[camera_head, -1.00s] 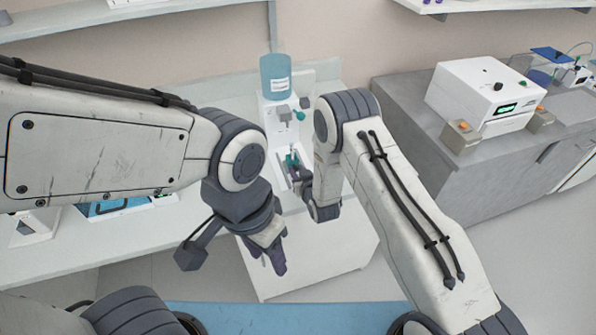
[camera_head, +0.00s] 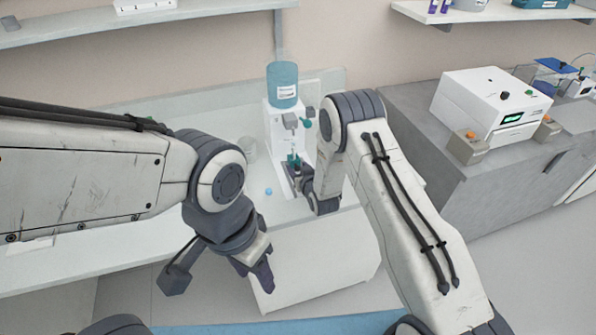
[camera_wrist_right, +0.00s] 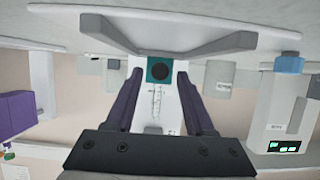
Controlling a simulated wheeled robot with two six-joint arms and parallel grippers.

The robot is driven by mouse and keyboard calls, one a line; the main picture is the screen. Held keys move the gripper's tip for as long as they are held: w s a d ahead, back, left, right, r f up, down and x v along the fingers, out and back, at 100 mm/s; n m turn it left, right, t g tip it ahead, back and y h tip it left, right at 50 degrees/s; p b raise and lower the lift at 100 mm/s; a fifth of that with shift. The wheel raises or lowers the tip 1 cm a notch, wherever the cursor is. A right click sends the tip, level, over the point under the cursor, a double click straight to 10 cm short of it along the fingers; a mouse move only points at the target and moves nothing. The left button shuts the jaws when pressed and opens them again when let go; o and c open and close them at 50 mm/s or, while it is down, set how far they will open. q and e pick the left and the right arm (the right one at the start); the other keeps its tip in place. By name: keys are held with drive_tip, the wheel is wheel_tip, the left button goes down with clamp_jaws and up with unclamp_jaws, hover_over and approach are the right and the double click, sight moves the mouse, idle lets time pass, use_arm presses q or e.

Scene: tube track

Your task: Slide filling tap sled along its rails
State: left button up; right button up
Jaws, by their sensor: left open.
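A white filling stand (camera_head: 275,132) with a blue-green bottle (camera_head: 283,85) on top stands on the bench. Low on its front is the small teal tap sled (camera_head: 293,160), partly hidden by my right gripper. My right gripper (camera_head: 296,172) is at the sled. In the right wrist view, the sled's teal square end with a black disc (camera_wrist_right: 160,69) lies between the tips of my right gripper (camera_wrist_right: 160,75). The purple fingers are apart, with a gap on both sides of the teal piece. My left gripper (camera_head: 256,272) is open and empty in front of the bench.
A small blue ball (camera_head: 269,191) and a clear beaker (camera_head: 247,149) are on the bench left of the stand. A grey counter (camera_head: 430,150) at right holds a white machine (camera_head: 490,105). A wall shelf (camera_head: 150,20) is above left.

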drive_tip(key=shift+s+d+f, duration=0.1)
drive_tip(key=shift+s, duration=0.1)
drive_tip(key=shift+s, duration=0.25)
drive_tip(key=b+v, duration=0.3)
drive_tip(key=v, duration=0.6)
drive_tip(key=shift+d, duration=0.1)
drive_tip(key=shift+s+d+r, duration=0.1)
drive_tip(key=shift+s+r, duration=0.2)
drive_tip(key=shift+r, duration=0.05)
